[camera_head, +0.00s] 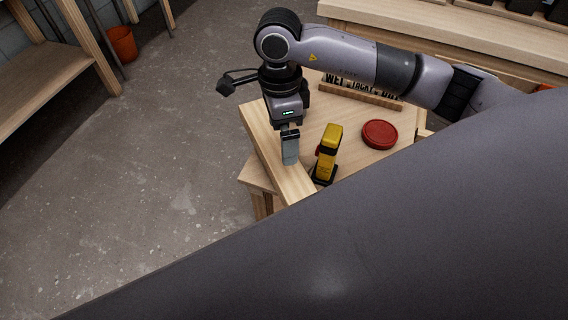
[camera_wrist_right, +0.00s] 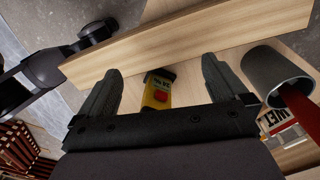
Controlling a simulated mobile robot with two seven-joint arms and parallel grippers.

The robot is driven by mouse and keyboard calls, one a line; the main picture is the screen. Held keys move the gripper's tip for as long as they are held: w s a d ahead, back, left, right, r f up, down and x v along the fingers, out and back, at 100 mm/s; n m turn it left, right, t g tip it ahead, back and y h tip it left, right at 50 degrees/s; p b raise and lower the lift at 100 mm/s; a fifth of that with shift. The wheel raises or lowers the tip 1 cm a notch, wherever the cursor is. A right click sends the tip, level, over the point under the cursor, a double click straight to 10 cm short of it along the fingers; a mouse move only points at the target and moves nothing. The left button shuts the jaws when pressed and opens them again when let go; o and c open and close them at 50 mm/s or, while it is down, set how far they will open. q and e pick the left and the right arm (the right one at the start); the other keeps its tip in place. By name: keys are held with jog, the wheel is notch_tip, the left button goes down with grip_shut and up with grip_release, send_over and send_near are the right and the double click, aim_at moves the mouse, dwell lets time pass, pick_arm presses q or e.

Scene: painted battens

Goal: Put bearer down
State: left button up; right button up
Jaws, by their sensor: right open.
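The bearer is a pale wooden batten (camera_head: 265,141) lying along the left edge of the small wooden table. It runs slantwise across the right wrist view (camera_wrist_right: 185,40), just beyond the fingertips. My right gripper (camera_head: 290,161) points down over the batten, fingers apart. In the right wrist view its two grey fingers (camera_wrist_right: 160,78) stand wide with nothing held between them. I cannot tell whether the fingertips touch the batten. The batten's near end is hidden by a dark form in the foreground. My left gripper is not in view.
A yellow and black tool (camera_head: 329,154) stands close right of the batten. A red disc (camera_head: 380,134) lies farther right. A rack lettered WET, TACKY, DRY (camera_head: 362,92) is behind. An orange bucket (camera_head: 121,43) stands on the floor. Open floor lies left of the table.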

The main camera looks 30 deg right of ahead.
aim_at(284, 168)
jog(key=m, duration=0.4)
jog(key=shift+f, duration=0.35)
jog(key=m, duration=0.2)
jog(key=m+p, duration=0.1)
jog(key=m, duration=0.1)
jog(key=shift+d+f+m, duration=0.1)
jog(key=shift+f+m, duration=0.3)
jog(key=m, duration=0.3)
jog(key=shift+f+m, duration=0.3)
jog(key=shift+f, duration=0.05)
jog(key=m, duration=0.3)
jog(key=shift+s+d+f+m+g+p, duration=0.1)
jog(key=shift+f+m+g+p, duration=0.2)
jog(key=shift+f, duration=0.1)
jog(key=shift+f+b, duration=0.35)
jog(key=shift+f, duration=3.2)
jog(key=c, duration=1.3)
jog(key=shift+r, duration=0.1)
jog(key=c, duration=0.4)
jog(key=shift+o, duration=0.2)
jog(key=shift+r, duration=0.1)
